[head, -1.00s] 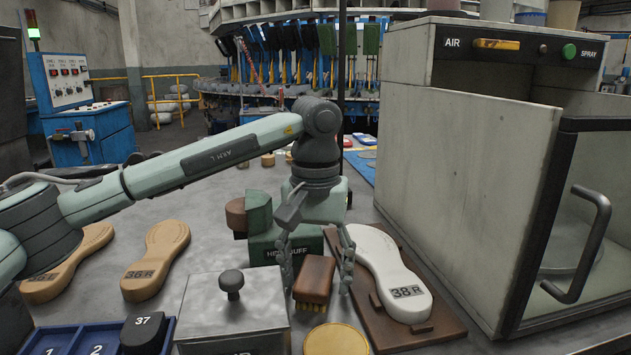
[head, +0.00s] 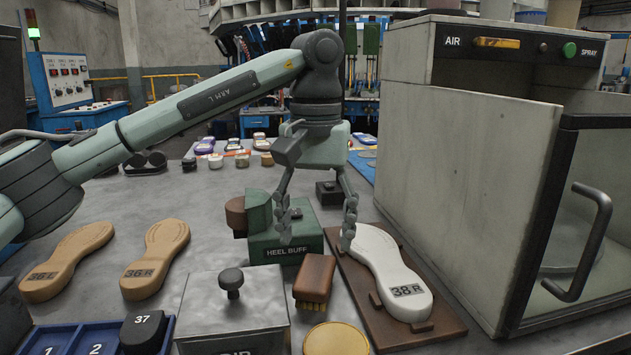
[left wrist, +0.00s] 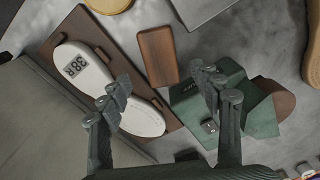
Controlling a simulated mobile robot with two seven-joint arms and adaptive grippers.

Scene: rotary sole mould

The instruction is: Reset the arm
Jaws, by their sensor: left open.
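My left gripper (head: 318,238) is open and empty, pointing down above the table. In the head view its fingers hang in front of the green heel buff unit (head: 285,246) and beside the white sole marked 38 R (head: 388,272). In the left wrist view the open fingers (left wrist: 165,108) lie over the white sole (left wrist: 140,112) on one side and the green unit (left wrist: 190,112) on the other. A wooden brush (head: 314,281) lies below the gripper, apart from it; it also shows in the left wrist view (left wrist: 157,55). My right gripper is not in view.
The white sole lies on a brown board (head: 440,330). A metal box with a knob (head: 235,300) and a round yellow lid (head: 336,340) are in front. Two tan soles (head: 157,260) lie left. A large spray cabinet (head: 470,160) blocks the right.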

